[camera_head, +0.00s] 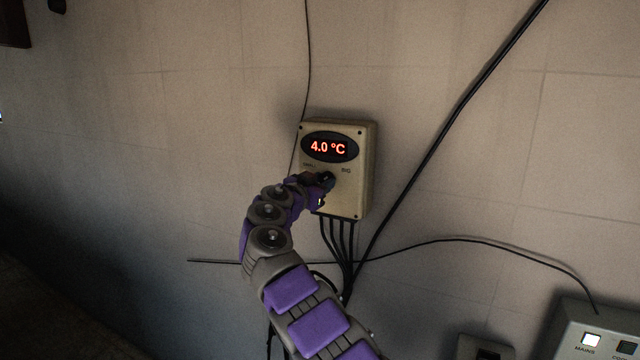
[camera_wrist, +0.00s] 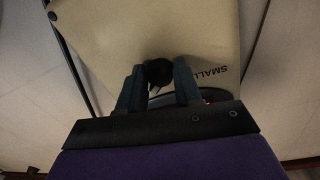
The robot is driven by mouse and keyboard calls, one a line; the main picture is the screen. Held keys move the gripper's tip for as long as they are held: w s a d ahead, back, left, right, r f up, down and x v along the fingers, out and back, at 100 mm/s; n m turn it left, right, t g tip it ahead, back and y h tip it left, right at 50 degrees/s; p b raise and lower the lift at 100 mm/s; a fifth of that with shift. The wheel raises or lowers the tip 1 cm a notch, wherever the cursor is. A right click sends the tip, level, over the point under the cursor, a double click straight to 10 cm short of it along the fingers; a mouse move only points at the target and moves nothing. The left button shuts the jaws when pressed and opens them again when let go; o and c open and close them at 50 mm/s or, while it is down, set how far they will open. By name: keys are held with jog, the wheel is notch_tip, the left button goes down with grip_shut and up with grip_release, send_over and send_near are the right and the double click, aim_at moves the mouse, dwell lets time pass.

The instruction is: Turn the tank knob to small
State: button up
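The tank knob (camera_head: 328,178) is a small dark knob on the front of a beige control box (camera_head: 350,200) on the wall. My gripper (camera_head: 320,184) is at the knob and hides part of it and of the box's left side. In the wrist view the black knob (camera_wrist: 158,72) sits between the two fingertips of my gripper (camera_wrist: 158,80), with hardly any gap on either side. The word SMALL is printed to the right of the knob in that view. The knob's pointer direction cannot be made out.
The box's oval display (camera_head: 329,147) reads 4.0 °C in red. Several black cables (camera_head: 340,240) hang from the box's underside, and a thick cable (camera_head: 440,140) runs diagonally along the wall. A grey panel (camera_head: 600,325) labelled MAINS is at the lower right.

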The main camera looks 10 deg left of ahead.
jog(key=c, duration=0.5)
